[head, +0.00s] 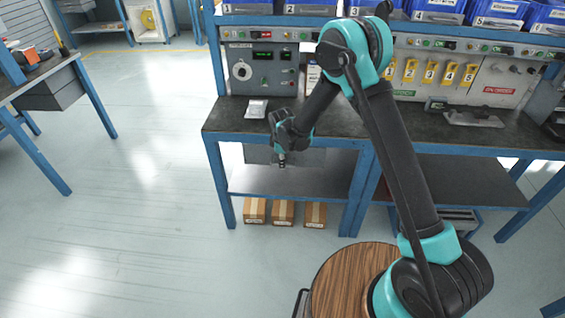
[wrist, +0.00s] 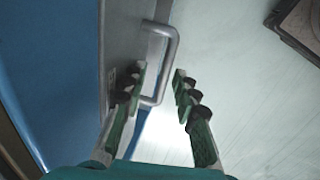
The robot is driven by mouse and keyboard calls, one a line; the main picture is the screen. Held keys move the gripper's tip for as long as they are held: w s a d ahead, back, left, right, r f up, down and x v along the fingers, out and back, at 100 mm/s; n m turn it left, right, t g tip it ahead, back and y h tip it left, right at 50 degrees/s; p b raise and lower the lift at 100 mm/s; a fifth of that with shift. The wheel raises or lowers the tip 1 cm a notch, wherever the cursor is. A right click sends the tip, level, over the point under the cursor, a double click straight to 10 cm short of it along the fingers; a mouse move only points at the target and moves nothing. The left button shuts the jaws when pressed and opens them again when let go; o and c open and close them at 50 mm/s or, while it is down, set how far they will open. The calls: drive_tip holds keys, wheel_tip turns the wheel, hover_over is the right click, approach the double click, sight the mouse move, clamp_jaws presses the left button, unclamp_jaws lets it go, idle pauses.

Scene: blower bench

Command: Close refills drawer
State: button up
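A grey drawer (head: 258,154) hangs under the dark bench top in the head view, partly hidden behind my gripper (head: 282,160). I cannot tell how far it stands out. In the wrist view the grey drawer front (wrist: 118,45) fills the upper left, with a silver bar handle (wrist: 172,48) on it. My gripper (wrist: 158,84) is open and empty, its two green and black fingers apart. The left finger is close to the drawer front. The handle lies ahead of and between the fingertips; I cannot tell if they touch it. The label by the left finger is unreadable.
The bench top (head: 330,128) is above the drawer, and a lower shelf (head: 300,182) is below it. Cardboard boxes (head: 283,212) stand on the floor under the shelf. A blue bench leg (head: 219,185) is at the left.

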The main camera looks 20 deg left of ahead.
wheel_tip(320, 180, up, 12)
drive_tip(key=s, duration=0.2)
drive_tip(key=shift+s+d, duration=0.2)
drive_tip(key=shift+d, duration=0.1)
idle(0.3)
drive_tip(key=shift+d+f, duration=0.1)
drive_tip(key=s+d+r+m, duration=0.1)
drive_tip(key=d+r+m, duration=0.2)
drive_tip(key=d, duration=0.6)
drive_tip(key=s+d+r+m, duration=0.1)
drive_tip(key=d+r+m, duration=0.25)
drive_tip(key=d, duration=0.55)
drive_tip(key=s+d+r+m, duration=0.15)
drive_tip(key=d+m, duration=0.25)
drive_tip(key=d, duration=0.5)
drive_tip(key=s+d+f+m+t, duration=0.1)
drive_tip(key=s+d+m+t, duration=0.1)
drive_tip(key=s+d+m, duration=0.8)
drive_tip(key=s+d, duration=0.6)
drive_tip(key=d, duration=0.2)
drive_tip(key=shift+s+d+f+h, duration=0.2)
drive_tip(key=shift+s+d+h, duration=0.05)
drive_tip(key=shift+d+h, duration=0.05)
